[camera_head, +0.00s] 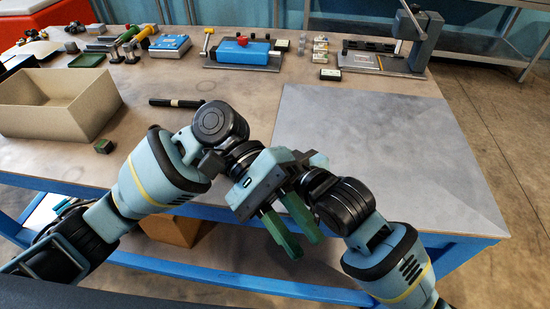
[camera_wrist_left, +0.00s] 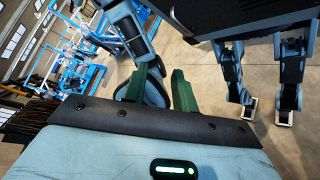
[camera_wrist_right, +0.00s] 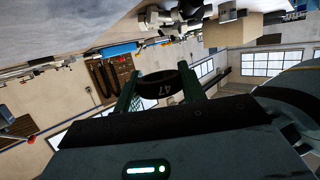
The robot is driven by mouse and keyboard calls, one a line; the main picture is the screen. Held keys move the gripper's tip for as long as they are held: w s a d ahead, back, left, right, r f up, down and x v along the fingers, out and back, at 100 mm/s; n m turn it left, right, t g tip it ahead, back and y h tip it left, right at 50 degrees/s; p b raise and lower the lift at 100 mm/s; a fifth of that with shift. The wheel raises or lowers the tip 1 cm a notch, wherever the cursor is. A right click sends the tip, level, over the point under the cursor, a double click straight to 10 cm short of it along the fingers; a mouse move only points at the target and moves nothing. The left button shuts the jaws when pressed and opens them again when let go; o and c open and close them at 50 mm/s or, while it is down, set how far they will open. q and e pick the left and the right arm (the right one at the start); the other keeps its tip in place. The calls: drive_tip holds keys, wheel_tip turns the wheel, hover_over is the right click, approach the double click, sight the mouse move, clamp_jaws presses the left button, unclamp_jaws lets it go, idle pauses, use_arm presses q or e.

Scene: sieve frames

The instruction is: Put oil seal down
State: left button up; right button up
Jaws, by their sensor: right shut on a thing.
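The oil seal (camera_wrist_right: 161,90), a black ring marked 47, shows in the right wrist view between the two green fingers of my right gripper (camera_wrist_right: 158,80), which is shut on it. In the head view my right gripper is mostly hidden behind the left one, and I cannot make out the seal there. My left gripper (camera_head: 304,243) is open and empty, its green fingers pointing down in front of the table's front edge. Its fingers also show apart in the left wrist view (camera_wrist_left: 160,80).
A grey sheet (camera_head: 390,150) covers the table's right part and is bare. An open beige box (camera_head: 98,108) stands at left, with a small dark green block (camera_head: 103,146) and a black rod (camera_head: 177,103) nearby. A blue device (camera_head: 240,52) and a stand (camera_head: 425,42) are at the back.

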use_arm(q)
drive_tip(key=w+d+f+n+t+h, duration=0.1)
drive_tip(key=d+f+n+t, duration=0.1)
drive_tip(key=f+t, duration=0.35)
drive_tip(key=w+d+f+n+t+h, duration=0.1)
drive_tip(key=d+f+t+h, duration=0.15)
drive_tip(key=f, duration=0.65)
drive_tip(key=w+a+f+n+t+y, duration=0.1)
drive_tip(key=w+a+f+t, duration=0.15)
drive_tip(key=f+t, duration=0.2)
drive_tip(key=w+a+f+n+t+y, duration=0.1)
drive_tip(key=a+f+t, duration=0.25)
drive_tip(key=f, duration=0.25)
drive_tip(key=s+a+f+m+t+y, duration=0.2)
drive_tip(key=s+a+f+y, duration=0.2)
drive_tip(key=s+a+f, duration=0.3)
drive_tip(key=s+a+f+m+t+y, duration=0.1)
drive_tip(key=s+a+f+y, duration=0.4)
drive_tip(key=a, duration=0.8)
drive_tip(key=shift+s+f+m+t, duration=0.4)
drive_tip(key=shift+s+f+t, duration=0.2)
drive_tip(key=shift+s+f, duration=0.8)
